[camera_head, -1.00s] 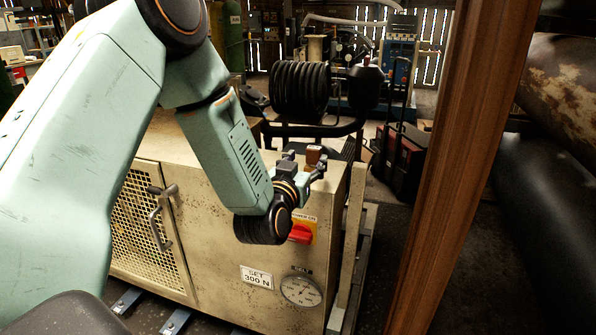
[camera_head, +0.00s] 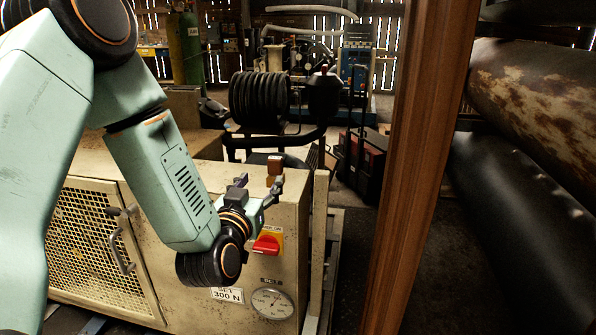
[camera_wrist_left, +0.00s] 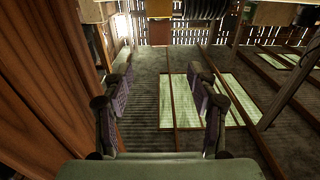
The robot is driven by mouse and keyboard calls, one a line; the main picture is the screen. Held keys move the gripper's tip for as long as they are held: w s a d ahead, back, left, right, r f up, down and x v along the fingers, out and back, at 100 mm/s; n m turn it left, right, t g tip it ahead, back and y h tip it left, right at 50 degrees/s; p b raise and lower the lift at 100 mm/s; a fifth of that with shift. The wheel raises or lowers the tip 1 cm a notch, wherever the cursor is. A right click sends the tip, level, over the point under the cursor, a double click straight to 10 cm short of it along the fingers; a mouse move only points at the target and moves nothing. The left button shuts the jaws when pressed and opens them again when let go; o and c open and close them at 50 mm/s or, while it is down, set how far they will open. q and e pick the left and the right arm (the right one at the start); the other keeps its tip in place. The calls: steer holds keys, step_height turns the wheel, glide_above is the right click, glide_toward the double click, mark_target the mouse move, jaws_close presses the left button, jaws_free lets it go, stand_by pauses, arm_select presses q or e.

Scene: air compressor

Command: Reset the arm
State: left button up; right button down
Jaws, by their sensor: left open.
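The air compressor is a worn cream cabinet (camera_head: 185,262) at the lower left of the head view. Its front has a red rotary switch (camera_head: 267,243) on a yellow plate, a round dial gauge (camera_head: 272,303) and a "SET 300 N" label (camera_head: 228,294). My left arm comes in from the left, across the cabinet. My left gripper (camera_head: 259,184) is open and empty, appearing above the switch, near the cabinet's top right corner. Its two parted fingers also show in the left wrist view (camera_wrist_left: 163,92) with nothing between them. My right gripper is out of view.
A brown wooden post (camera_head: 425,150) stands right of the compressor. Large dark pipes (camera_head: 525,205) lie beyond it. A mesh door (camera_head: 95,245) with handles is on the cabinet's left. Black ribbed equipment (camera_head: 257,98) stands behind. Some dark floor (camera_head: 355,245) is clear beside the post.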

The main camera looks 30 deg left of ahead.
arm_select(q)
steer(key=s+d+f+g+h, duration=0.1)
steer(key=s+d+f+g, duration=0.25)
steer(key=f, duration=0.35)
steer(key=s+d+f+g+h, duration=0.2)
steer(key=s+f+g, duration=0.15)
steer(key=f, duration=0.35)
steer(key=s+d+f+g+h, duration=0.1)
steer(key=s+d+f+g, duration=0.1)
steer(key=s+f, duration=0.4)
steer(key=s+d+f+m+g, duration=0.1)
steer(key=s+f+g, duration=0.3)
steer(key=s, duration=0.7)
steer(key=s+d+f+m+g, duration=0.1)
steer(key=s+f+g, duration=0.3)
steer(key=s+f, duration=0.5)
steer(key=shift+s+d+f, duration=0.2)
steer(key=shift+s+d, duration=0.35)
steer(key=shift+s, duration=0.5)
